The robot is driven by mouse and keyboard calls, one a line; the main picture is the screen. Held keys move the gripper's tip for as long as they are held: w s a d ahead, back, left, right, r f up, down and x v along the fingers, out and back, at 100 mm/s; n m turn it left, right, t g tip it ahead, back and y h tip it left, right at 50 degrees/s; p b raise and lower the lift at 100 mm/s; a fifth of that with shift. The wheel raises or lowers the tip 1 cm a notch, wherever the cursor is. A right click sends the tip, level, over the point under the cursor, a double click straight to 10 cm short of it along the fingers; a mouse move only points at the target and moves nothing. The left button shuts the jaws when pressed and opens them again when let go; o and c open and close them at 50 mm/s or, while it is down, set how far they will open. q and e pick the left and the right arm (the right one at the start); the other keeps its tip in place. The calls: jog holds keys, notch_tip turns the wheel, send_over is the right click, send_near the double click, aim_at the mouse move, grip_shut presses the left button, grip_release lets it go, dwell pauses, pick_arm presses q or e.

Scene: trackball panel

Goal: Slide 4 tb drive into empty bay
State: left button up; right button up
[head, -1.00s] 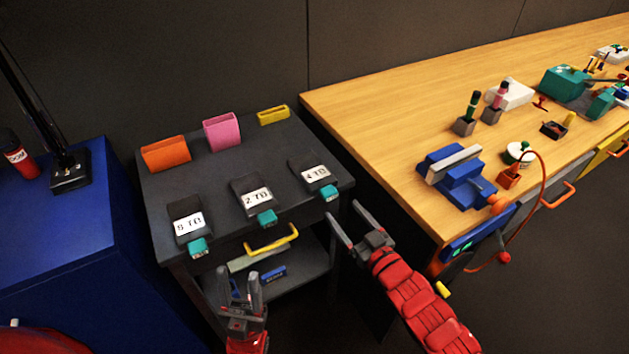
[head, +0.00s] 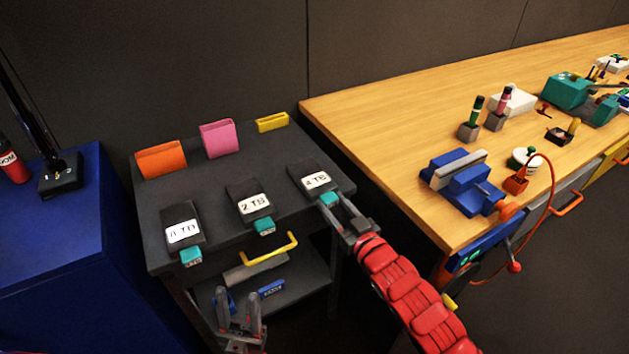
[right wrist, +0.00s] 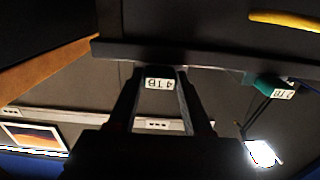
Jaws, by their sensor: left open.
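The 4 TB drive (head: 314,178) is a dark block with a white label and a teal front end, lying at the right front of the dark cart. My right gripper (head: 335,205) is at its teal end, one finger on each side. In the right wrist view, the 4 TB label (right wrist: 159,84) shows between the fingers; I cannot tell whether they press on it. The 2 TB drive (head: 250,203) and another labelled drive (head: 183,232) lie to its left. My left gripper (head: 240,318) is open and empty, low before the cart. I cannot make out an empty bay.
Orange (head: 161,159), pink (head: 219,138) and yellow (head: 272,122) holders stand at the cart's back. A wooden workbench (head: 380,110) with several tools is on the right, a blue cabinet (head: 60,240) on the left.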

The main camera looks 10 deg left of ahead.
grip_shut()
jog(key=shift+r, duration=0.15)
jog(key=shift+r+p, duration=1.15)
jog(key=shift+r, duration=0.25)
jog(key=shift+f, duration=0.1)
